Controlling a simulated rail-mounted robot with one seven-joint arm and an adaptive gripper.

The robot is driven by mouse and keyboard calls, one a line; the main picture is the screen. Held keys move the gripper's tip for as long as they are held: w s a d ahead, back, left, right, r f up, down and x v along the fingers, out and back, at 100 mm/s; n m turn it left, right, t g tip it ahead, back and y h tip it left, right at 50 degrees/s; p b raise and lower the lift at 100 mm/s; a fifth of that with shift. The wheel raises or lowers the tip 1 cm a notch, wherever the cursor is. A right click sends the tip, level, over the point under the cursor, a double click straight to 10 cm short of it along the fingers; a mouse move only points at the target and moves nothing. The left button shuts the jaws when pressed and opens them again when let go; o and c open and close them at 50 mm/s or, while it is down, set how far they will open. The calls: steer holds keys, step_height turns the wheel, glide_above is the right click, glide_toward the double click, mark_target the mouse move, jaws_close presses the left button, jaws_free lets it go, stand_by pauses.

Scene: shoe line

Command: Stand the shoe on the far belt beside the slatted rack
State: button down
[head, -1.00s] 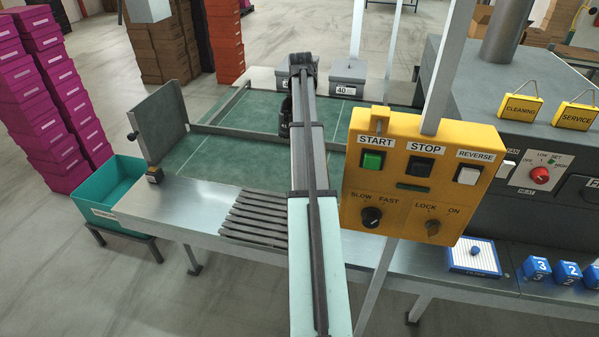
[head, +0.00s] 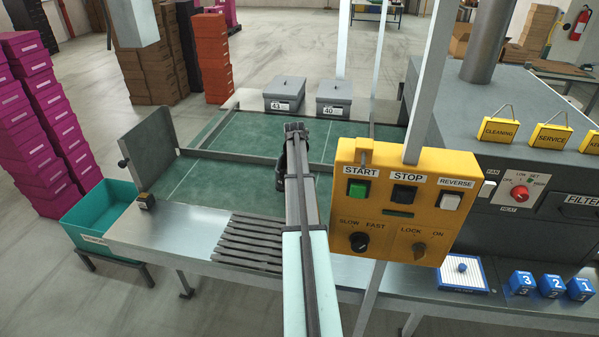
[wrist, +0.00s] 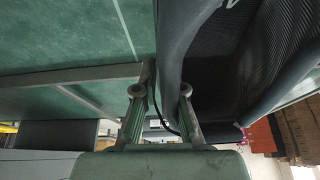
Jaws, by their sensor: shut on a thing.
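The shoe is dark. In the head view only a small part of the shoe (head: 282,163) shows, left of my arm and over the green belts near the divider bar. My gripper (head: 297,130) is mostly hidden by my own arm there. In the wrist view my gripper (wrist: 160,95) is shut on the upper edge of the shoe (wrist: 225,75), whose dark opening fills the upper right. The far belt (head: 232,132) is the green strip beyond the bar. The slatted rack (head: 248,243) lies on the metal table's near side. I cannot tell the gap under the shoe.
A divider bar (head: 225,156) separates the far belt from the near green belt (head: 215,185). Two grey lidded boxes (head: 284,92) (head: 334,95) stand behind the far belt. An upright plate (head: 150,130) stands at left. A yellow control panel (head: 405,200) hangs at right. The far belt's left part is clear.

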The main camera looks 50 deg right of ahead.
steer(key=shift+f+p, duration=0.55)
steer(key=shift+f, duration=1.7)
steer(key=shift+f+b, duration=0.35)
steer(key=shift+f, duration=0.05)
steer(key=c, duration=1.3)
jaws_free()
steer(key=shift+o, duration=0.2)
steer(key=shift+a+r+p, duration=0.1)
steer(key=shift+r+p, duration=0.2)
steer(key=shift+r, duration=0.35)
steer(key=b+v, duration=0.3)
steer(key=v, duration=0.8)
steer(key=shift+r, duration=0.25)
